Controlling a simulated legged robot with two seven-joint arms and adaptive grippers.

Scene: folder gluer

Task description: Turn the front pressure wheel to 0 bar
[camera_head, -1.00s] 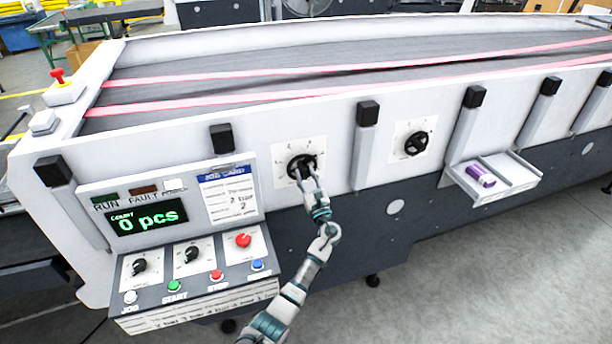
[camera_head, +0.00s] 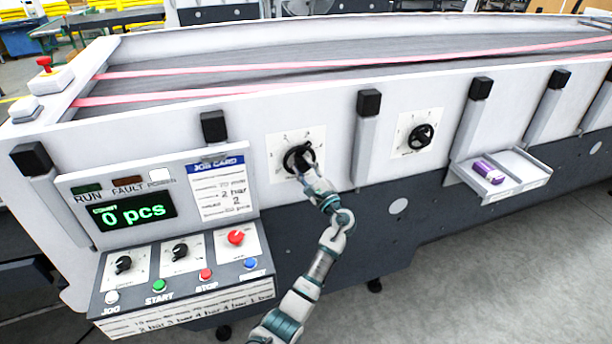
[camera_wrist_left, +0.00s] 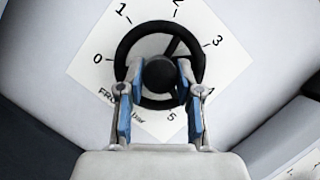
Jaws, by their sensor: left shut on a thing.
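The front pressure wheel (camera_head: 293,158) is a black handwheel on a white square dial plate on the machine's front panel. In the left wrist view the wheel (camera_wrist_left: 160,27) has a round hub and dark spokes. Numbers 0 to 5 run clockwise around it, with 0 at the left and "bar" printed below. My left gripper (camera_head: 304,171) is at the wheel, its arm reaching up from below. In the wrist view its two fingers (camera_wrist_left: 160,76) are shut on the wheel, one each side of the hub. I cannot tell which number the wheel points to. My right gripper is out of view.
A second black wheel (camera_head: 421,136) on its own dial is to the right. A tray (camera_head: 520,178) with a purple object (camera_head: 488,171) sticks out farther right. At the lower left are a control box (camera_head: 185,272), a display (camera_head: 133,212) reading 0 pcs and a job card (camera_head: 222,190).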

